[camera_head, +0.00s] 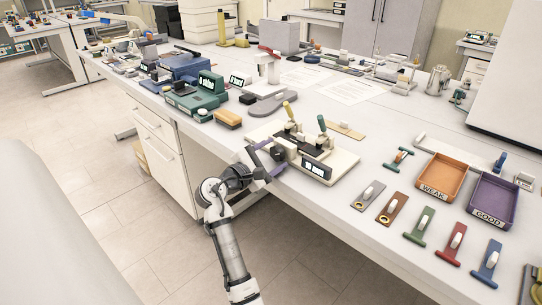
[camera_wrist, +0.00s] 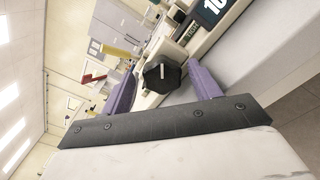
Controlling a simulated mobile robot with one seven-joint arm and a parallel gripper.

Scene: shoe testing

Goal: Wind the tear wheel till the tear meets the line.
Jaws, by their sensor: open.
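The tear wheel, a black faceted knob with a pale mark (camera_wrist: 162,74), sits on the near side of a cream tester (camera_head: 340,165) at the bench's front edge. The wheel looks dark beside my gripper in the head view (camera_head: 278,153). My gripper (camera_head: 265,158) is open, its purple fingers to either side of the wheel in the wrist view (camera_wrist: 163,82). I cannot tell how far the fingertips reach around it. The tester's display (camera_head: 316,169) is partly cut off in the wrist view, with "10" showing. The tear and the line are too small to make out.
Two toggle clamps, with a yellow handle (camera_head: 287,108) and a green handle (camera_head: 322,122), rise from the tester. An orange WEAK tray (camera_head: 441,169), a purple GOOD tray (camera_head: 494,194) and several tagged samples lie to the right. A green device (camera_head: 196,97) stands left.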

